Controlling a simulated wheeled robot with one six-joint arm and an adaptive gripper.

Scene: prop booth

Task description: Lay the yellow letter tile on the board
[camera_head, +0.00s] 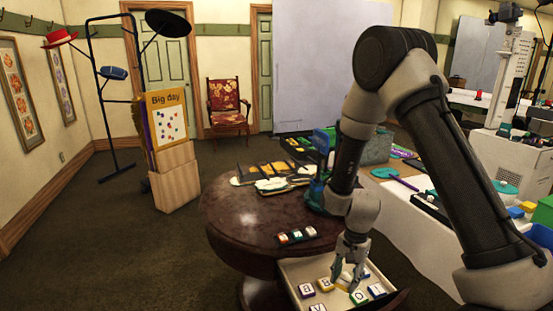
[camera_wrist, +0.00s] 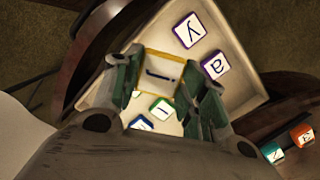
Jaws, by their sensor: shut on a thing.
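The yellow letter tile (camera_wrist: 166,64) is between the two fingers of my gripper (camera_wrist: 160,78) in the wrist view, and the gripper is shut on it. Its white face has a dark letter stroke. In the head view my gripper (camera_head: 347,283) points down into a pale open drawer (camera_head: 293,272) at the round table; the fingers partly hide the tile there. I cannot tell from the views whether the tile still touches the drawer floor. A dark strip with several coloured tiles (camera_head: 296,237) lies on the table top and may be the board.
Purple-edged tiles (camera_wrist: 190,30), a green one (camera_wrist: 141,122) and a blue one (camera_wrist: 160,108) lie in the drawer, close around my gripper. The drawer walls are near.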

